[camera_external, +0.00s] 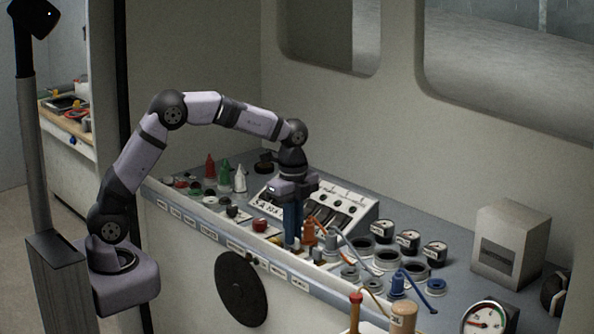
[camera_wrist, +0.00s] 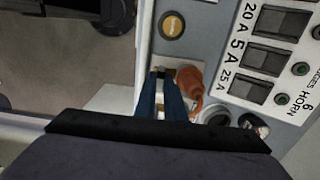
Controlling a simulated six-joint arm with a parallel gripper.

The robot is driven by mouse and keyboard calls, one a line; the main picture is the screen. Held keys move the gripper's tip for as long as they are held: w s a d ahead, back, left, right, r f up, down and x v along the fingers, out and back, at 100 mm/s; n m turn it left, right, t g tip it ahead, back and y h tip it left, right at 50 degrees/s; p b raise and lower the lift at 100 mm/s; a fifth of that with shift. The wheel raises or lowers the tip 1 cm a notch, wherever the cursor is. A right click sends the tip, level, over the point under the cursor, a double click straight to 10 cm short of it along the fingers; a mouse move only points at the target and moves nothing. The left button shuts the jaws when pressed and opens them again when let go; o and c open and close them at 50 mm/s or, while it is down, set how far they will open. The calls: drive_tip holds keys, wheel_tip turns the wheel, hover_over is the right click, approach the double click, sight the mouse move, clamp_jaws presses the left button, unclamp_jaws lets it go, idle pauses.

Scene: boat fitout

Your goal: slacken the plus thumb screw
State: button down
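My gripper (camera_external: 292,246) points down over the front of the panel, just left of an orange plug (camera_external: 309,236). In the wrist view its two blue fingers (camera_wrist: 160,78) reach down to a small dark and brass-coloured part, with a narrow gap between them. I cannot tell whether they are closed on that part or only beside it. The orange plug (camera_wrist: 190,84) sits close to the right of the fingers. The plus thumb screw cannot be made out for certain; no plus mark is readable, and the fingers cover much of that spot.
A switch panel (camera_wrist: 252,50) with labelled rockers lies to the right. An amber round button (camera_wrist: 172,25) is beyond the fingers. Wires run beside the gripper.

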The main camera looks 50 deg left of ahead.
drive_tip(key=shift+n, duration=0.4)
drive_tip(key=n, duration=0.3)
drive_tip(key=shift+n, duration=0.4)
drive_tip(key=n, duration=0.4)
drive_tip(key=shift+n, duration=0.3)
drive_tip(key=n, duration=0.4)
drive_tip(key=shift+r+p, duration=0.1)
drive_tip(key=shift+p, duration=0.2)
drive_tip(key=n, duration=1.5)
drive_tip(key=shift+w+n, duration=0.1)
drive_tip(key=shift+n, duration=0.3)
drive_tip(key=n, duration=0.6)
drive_tip(key=shift+n, duration=0.4)
